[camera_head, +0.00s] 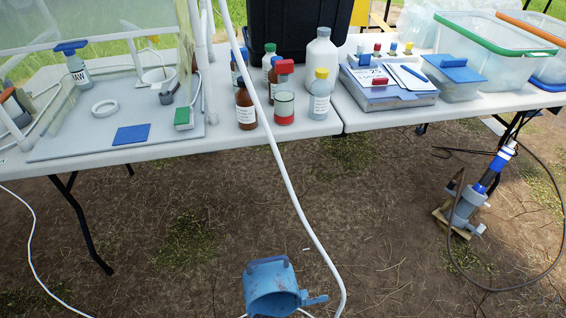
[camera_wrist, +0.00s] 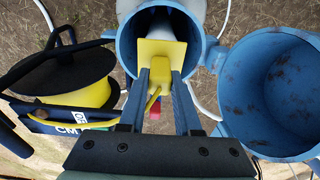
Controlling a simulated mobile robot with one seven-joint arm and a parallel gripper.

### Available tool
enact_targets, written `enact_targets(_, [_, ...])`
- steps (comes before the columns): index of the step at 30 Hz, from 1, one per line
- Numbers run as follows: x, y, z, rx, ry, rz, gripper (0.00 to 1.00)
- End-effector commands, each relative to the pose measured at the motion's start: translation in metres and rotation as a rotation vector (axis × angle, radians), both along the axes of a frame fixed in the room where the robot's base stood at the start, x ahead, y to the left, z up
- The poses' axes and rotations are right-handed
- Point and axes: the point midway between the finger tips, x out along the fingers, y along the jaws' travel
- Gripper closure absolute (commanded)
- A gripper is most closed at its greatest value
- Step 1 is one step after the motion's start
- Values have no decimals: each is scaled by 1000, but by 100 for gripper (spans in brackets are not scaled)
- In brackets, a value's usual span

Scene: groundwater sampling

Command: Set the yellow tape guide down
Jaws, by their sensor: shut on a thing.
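The yellow tape guide (camera_wrist: 158,52) is between the two grey fingers of my gripper (camera_wrist: 160,72) in the wrist view, and the fingers are shut on it. Its flat yellow plate overlaps the mouth of an upright-looking blue well casing (camera_wrist: 128,45), with a white pipe (camera_wrist: 172,22) inside. I cannot tell whether the guide touches the pipe or casing. A yellow strip (camera_wrist: 152,103) curves down from the guide between the fingers. The casing also shows at the bottom of the head view (camera_head: 272,292). My gripper is outside the head view.
A tape reel (camera_wrist: 72,85) in a black frame stands close left of my fingers. The open blue casing lid (camera_wrist: 275,95) is close on the right. A red part (camera_wrist: 153,115) is partly hidden below the fingers. Tables (camera_head: 300,131) with bottles stand behind; the dirt (camera_head: 150,230) between is largely clear.

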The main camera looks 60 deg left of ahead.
Motion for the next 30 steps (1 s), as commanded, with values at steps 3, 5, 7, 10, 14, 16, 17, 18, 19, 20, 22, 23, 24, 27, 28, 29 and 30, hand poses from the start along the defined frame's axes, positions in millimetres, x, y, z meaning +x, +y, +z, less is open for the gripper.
enact_targets(3, [0,0,-2,0,0,0,63])
enact_targets(5, [0,0,-2,0,0,0,52])
enact_targets(7, [0,0,-2,-1,0,0,39])
enact_targets(10, [0,0,-2,-1,0,1,38])
enact_targets(14, [0,0,-2,0,0,1,38])
enact_targets(16, [0,0,0,0,0,1,38])
enact_targets(17, [0,0,1,0,0,1,38])
enact_targets(18, [0,0,4,1,0,0,38])
enact_targets(19, [0,0,7,1,-1,0,38])
enact_targets(20, [-1,0,11,1,-1,0,38])
enact_targets(22, [-2,1,23,1,-2,0,38])
enact_targets(23, [-2,1,29,1,-2,0,38])
enact_targets(24, [-3,1,38,2,-2,-1,38])
enact_targets(27, [-6,3,61,1,-2,0,38])
enact_targets(28, [-7,3,68,1,-2,0,38])
enact_targets(29, [-7,3,74,1,-2,0,38])
enact_targets(30, [-8,4,82,1,-3,-1,38])
